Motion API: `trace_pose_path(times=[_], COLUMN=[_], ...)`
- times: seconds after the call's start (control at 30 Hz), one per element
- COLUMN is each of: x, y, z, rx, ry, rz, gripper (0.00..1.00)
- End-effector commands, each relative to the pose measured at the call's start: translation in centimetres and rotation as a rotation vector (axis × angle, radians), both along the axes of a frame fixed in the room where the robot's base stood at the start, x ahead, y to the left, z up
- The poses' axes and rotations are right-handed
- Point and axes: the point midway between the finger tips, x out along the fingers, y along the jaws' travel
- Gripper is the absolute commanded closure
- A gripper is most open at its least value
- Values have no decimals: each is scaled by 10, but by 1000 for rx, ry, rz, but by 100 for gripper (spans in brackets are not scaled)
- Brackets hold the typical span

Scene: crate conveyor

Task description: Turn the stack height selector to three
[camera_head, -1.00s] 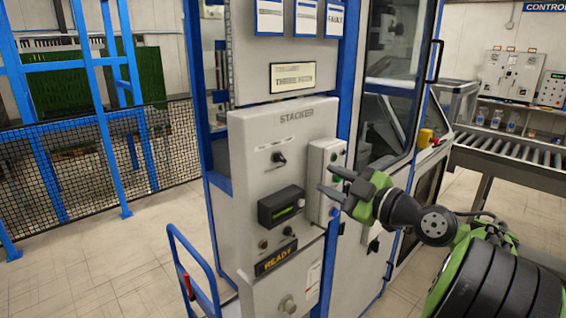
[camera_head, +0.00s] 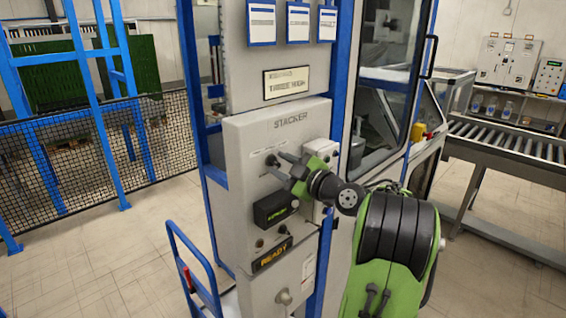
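The grey panel marked STACKER (camera_head: 241,138) stands upright in the middle of the view. Its small dark selector knob (camera_head: 271,160) is on the upper left of the panel, between small labels too small to read. My gripper (camera_head: 277,165) is open, its two grey fingers pointing left at the knob, one above and one below its height. I cannot tell whether the fingers touch the knob. The knob's pointing direction is partly hidden and unclear. A sign (camera_head: 287,82) above the panel reads "THREE HIGH".
Below the knob are a dark display box (camera_head: 274,208), small knobs and a lit READY sign (camera_head: 271,254). A grey button box is partly behind my gripper. A blue-railed cart (camera_head: 188,262) stands at lower left. A roller conveyor (camera_head: 510,143) runs at right.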

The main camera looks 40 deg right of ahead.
Motion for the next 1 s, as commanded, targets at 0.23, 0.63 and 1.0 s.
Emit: trace_pose_path(times=[0.23,0.63,1.0], x=[0,-1,-1], y=[0,0,0], z=[-1,-2,-3], rx=[0,4,152], ry=[0,1,5], rz=[0,1,-1], gripper=[78,100,100])
